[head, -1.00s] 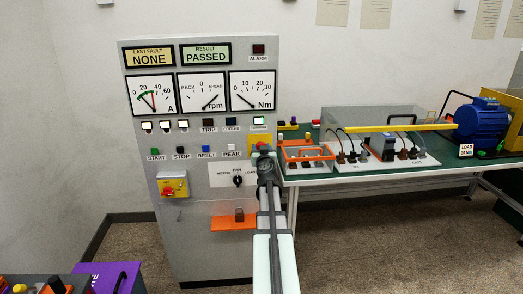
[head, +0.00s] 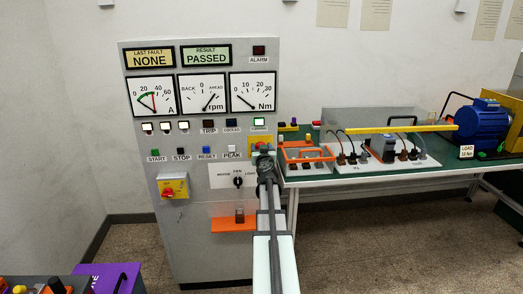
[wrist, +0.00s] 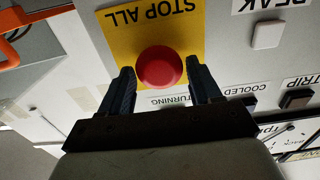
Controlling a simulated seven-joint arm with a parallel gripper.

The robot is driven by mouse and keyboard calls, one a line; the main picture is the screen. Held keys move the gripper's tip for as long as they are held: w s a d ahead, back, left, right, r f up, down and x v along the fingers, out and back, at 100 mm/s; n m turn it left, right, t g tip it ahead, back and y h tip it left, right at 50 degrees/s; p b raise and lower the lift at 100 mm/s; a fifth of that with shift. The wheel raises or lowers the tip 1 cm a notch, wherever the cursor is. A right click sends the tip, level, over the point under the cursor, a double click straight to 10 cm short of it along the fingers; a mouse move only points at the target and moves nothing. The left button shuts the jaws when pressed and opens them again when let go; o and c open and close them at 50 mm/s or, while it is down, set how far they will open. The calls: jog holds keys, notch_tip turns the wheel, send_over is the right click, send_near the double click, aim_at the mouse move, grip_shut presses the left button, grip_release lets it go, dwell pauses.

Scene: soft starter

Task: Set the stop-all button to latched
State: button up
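The stop-all button is a round red mushroom head on a yellow plate (wrist: 122,50) lettered STOP ALL. In the wrist view the red button (wrist: 159,67) is upside down with its plate, between the two dark fingers of my gripper (wrist: 160,72). The fingers are spread to either side of it, with gaps visible, so my gripper is open. In the head view my gripper (head: 265,163) is at the right edge of the grey panel and hides most of the button; part of the yellow plate (head: 255,140) shows above. I cannot tell whether the button is pressed in.
The grey panel (head: 195,240) carries meters, lamps, small push buttons, a red-yellow switch (head: 173,187), a rotary selector (head: 238,181) and an orange shelf (head: 234,224). A green bench (head: 300,180) with an orange-handled unit (head: 306,156) stands close to the right of my gripper.

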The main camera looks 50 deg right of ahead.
jog(key=shift+o, duration=1.2)
jog(key=shift+s+a, duration=0.1)
jog(key=v, duration=1.3)
jog(key=shift+s+a, duration=0.25)
jog(key=shift+a, duration=0.05)
